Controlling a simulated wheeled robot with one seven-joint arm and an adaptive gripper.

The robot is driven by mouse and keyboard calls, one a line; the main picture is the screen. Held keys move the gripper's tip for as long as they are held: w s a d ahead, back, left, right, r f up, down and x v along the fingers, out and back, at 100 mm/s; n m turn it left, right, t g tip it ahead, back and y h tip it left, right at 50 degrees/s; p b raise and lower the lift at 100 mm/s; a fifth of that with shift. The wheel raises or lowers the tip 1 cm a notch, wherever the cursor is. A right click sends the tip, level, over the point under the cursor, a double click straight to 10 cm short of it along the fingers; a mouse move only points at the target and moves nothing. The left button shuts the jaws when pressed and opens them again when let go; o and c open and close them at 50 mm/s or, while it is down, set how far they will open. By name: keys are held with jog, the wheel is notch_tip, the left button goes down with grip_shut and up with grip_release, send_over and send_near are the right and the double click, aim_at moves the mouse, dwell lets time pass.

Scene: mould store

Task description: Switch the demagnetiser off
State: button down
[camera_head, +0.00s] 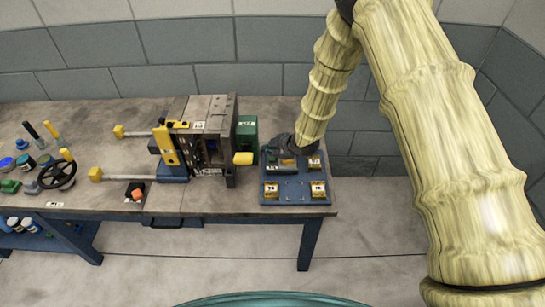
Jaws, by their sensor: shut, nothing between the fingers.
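I cannot tell for certain which thing is the demagnetiser. A small black box with an orange-red knob or rocker (137,194) sits near the bench's front edge, left of the mould machine; its switch position is too small to read. A green box with a pale label (246,128) stands behind the machine's right side. My dark gripper (284,152) is shut and empty, pointing down at the back of a blue plate (295,199) at the bench's right end. The arm partly covers the gripper, and I cannot tell whether it touches anything there.
The mould machine (218,112) with yellow-tipped rods stands mid-bench. Yellow blocks (319,188) sit on the blue plate's corners, with a dark green part between. A black handwheel (57,174) and several tools and pots crowd the left.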

aim_at(270, 160)
jog(key=shift+r+p, duration=0.9)
jog(key=shift+r, duration=1.1)
